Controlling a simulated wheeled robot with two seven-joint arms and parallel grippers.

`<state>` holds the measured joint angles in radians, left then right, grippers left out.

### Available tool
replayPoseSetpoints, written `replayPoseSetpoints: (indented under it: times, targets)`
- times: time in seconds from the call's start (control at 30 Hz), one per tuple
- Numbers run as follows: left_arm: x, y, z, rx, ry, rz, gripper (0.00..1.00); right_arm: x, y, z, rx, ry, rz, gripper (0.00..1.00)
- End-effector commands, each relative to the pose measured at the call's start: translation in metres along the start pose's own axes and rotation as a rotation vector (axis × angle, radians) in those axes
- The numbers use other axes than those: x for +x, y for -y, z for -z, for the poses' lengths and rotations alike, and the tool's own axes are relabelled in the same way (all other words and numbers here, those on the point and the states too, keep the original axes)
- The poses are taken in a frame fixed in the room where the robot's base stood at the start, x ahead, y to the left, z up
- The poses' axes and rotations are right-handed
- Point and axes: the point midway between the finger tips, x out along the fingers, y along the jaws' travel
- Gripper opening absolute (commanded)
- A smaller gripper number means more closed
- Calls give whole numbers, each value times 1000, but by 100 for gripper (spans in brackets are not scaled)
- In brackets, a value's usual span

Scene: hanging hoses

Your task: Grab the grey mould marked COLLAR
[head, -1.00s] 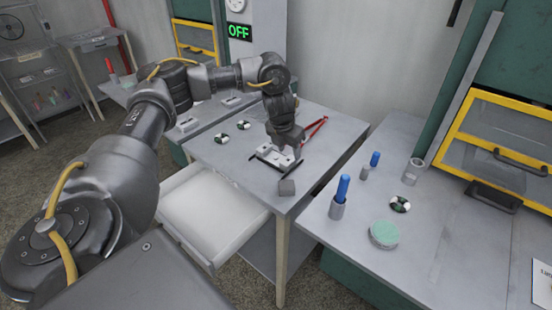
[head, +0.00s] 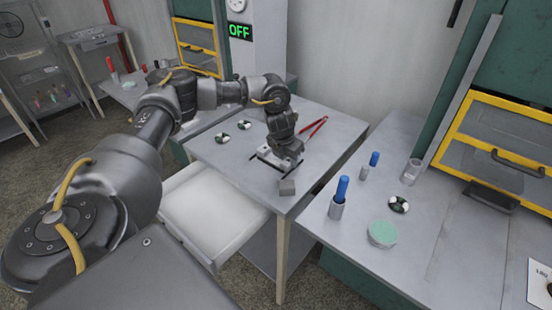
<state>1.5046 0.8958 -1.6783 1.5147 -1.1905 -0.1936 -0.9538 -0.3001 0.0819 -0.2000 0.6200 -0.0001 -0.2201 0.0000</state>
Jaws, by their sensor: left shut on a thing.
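My left gripper (head: 279,160) comes down over the middle table, near its front right part. It is shut on a light grey piece that looks like a grey mould (head: 266,155), at or just above the table top. The wrist and fingers hide much of this piece, and no COLLAR marking can be read on it. A small darker grey block (head: 287,187) sits apart from the gripper, near the table's front edge; no marking is readable on it either. My right gripper is not in view.
A red-handled tool (head: 313,128) lies behind the gripper. Round black-and-white markers (head: 222,138) are on the table. An open white drawer (head: 213,212) juts out below. The right bench holds a blue-handled tool (head: 341,189) and a green-topped round tub (head: 382,233).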

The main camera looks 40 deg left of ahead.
Motion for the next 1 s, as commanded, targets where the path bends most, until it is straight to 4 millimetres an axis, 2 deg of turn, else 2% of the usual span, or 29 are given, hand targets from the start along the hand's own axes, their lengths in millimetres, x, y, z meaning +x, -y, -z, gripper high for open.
replayPoseSetpoints:
  times: [0.37, 0.57, 0.7, 0.9, 1.0]
  targets:
    - [-1, 2, -1, 2, 2, 5, 0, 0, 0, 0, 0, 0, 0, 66]
    - [-11, 3, -5, 3, 5, 6, 0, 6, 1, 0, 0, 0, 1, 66]
    - [-30, 3, -10, 2, 8, 7, 0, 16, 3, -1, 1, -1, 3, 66]
    - [-80, -6, 14, 4, 9, 4, 0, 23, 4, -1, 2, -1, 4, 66]
    - [-111, -11, 26, 5, 7, 2, 0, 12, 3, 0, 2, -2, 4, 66]
